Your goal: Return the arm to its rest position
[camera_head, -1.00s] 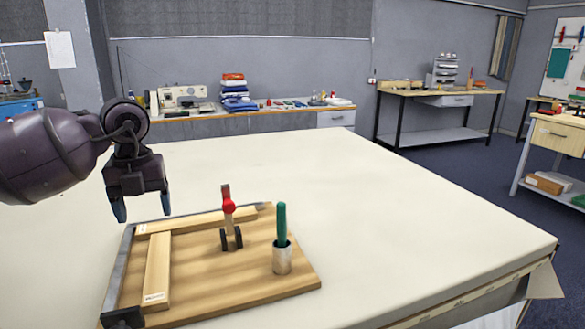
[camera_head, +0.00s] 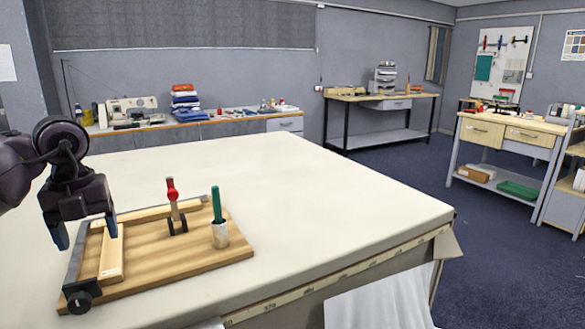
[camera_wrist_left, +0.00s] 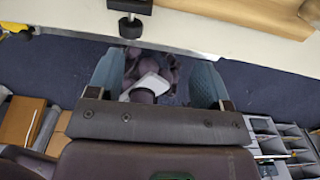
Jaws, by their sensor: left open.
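My left gripper (camera_head: 86,232) shows at the lower left of the head view, pointing down with its two blue-grey fingers apart. In the picture it overlaps the left end of a wooden board (camera_head: 150,257). In the left wrist view the gripper (camera_wrist_left: 155,78) is empty, with floor and parts of my own body between its fingers. A table edge (camera_wrist_left: 200,48) crosses the top of that view. My right gripper is not in view.
The board carries light wooden strips (camera_head: 110,257), a red-topped upright tool (camera_head: 172,190) and a green-handled tool (camera_head: 217,204) in a metal cup (camera_head: 220,236). The cloth table (camera_head: 290,200) is clear to the right. Benches (camera_head: 380,97) stand beyond.

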